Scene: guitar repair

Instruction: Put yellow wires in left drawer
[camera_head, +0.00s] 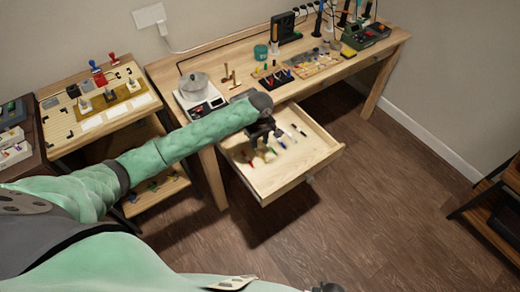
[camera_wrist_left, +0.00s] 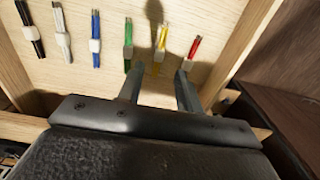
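The yellow wires (camera_wrist_left: 160,44) lie as a banded bundle on the floor of an open wooden drawer (camera_head: 316,158). My left gripper (camera_head: 262,140) reaches down over this drawer from the left. In the left wrist view, my left gripper (camera_wrist_left: 158,78) is open, its fingertips on either side of the bundle's near end and nothing held. I cannot tell the height between fingertips and drawer floor. No second open drawer shows, and I cannot tell whether this is the left one. A dark part of my right arm shows at the bottom edge; its gripper fingers cannot be made out.
Green wires (camera_wrist_left: 128,46) lie left of the yellow ones and red wires (camera_wrist_left: 193,48) right. Blue (camera_wrist_left: 95,38), white (camera_wrist_left: 62,36) and black wires (camera_wrist_left: 32,30) lie farther left. The workbench (camera_head: 235,60) holds a pot (camera_head: 196,85) and tools. Open floor lies right of the drawer.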

